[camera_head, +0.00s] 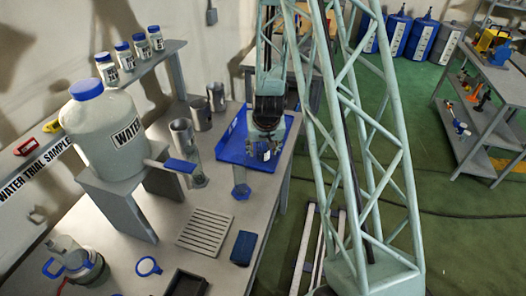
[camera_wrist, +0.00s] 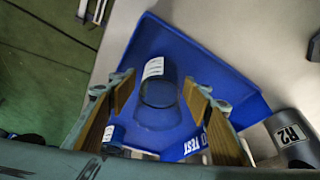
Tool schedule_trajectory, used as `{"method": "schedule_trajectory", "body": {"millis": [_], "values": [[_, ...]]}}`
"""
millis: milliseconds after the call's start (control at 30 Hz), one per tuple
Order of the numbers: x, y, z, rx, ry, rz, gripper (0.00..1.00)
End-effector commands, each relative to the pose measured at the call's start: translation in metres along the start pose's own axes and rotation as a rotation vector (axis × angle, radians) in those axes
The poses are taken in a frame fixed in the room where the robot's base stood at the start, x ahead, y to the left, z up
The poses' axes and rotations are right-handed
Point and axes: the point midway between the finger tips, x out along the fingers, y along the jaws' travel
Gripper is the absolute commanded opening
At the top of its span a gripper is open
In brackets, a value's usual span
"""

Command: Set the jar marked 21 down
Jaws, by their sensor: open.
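The blue tray (camera_head: 229,147) lies on the bench, and it fills the middle of the wrist view (camera_wrist: 215,70). A clear jar with a white label (camera_wrist: 153,69) is in the tray, in line with the gap between my fingers. The number on its label is too small to read. A second, smaller blue-capped jar (camera_wrist: 112,134) with a white label is near the left finger in the wrist view. My gripper (camera_wrist: 159,82) is open, its two fingers apart on either side of the clear jar. In the head view my gripper (camera_head: 264,142) is over the tray's right part.
A metal cylinder marked R2 (camera_wrist: 288,134) stands beside the tray. More metal cylinders (camera_head: 182,133), a blue-based glass cylinder (camera_head: 240,184) and a slatted rack (camera_head: 205,231) are on the bench. A large water jug (camera_head: 102,132) stands at left. Several blue-capped jars (camera_head: 124,57) line the shelf.

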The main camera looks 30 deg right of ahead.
Motion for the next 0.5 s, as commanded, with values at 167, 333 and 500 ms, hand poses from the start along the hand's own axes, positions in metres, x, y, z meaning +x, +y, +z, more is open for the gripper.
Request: {"method": "schedule_trajectory", "body": {"millis": [167,333,500], "values": [[-0.0001,0.0000,0.0000,0.000,0.000,0.000,0.45],[-0.0001,0.0000,0.0002,0.000,0.000,0.000,0.45],[-0.0001,0.0001,0.0002,0.000,0.000,0.000,0.43]]}}
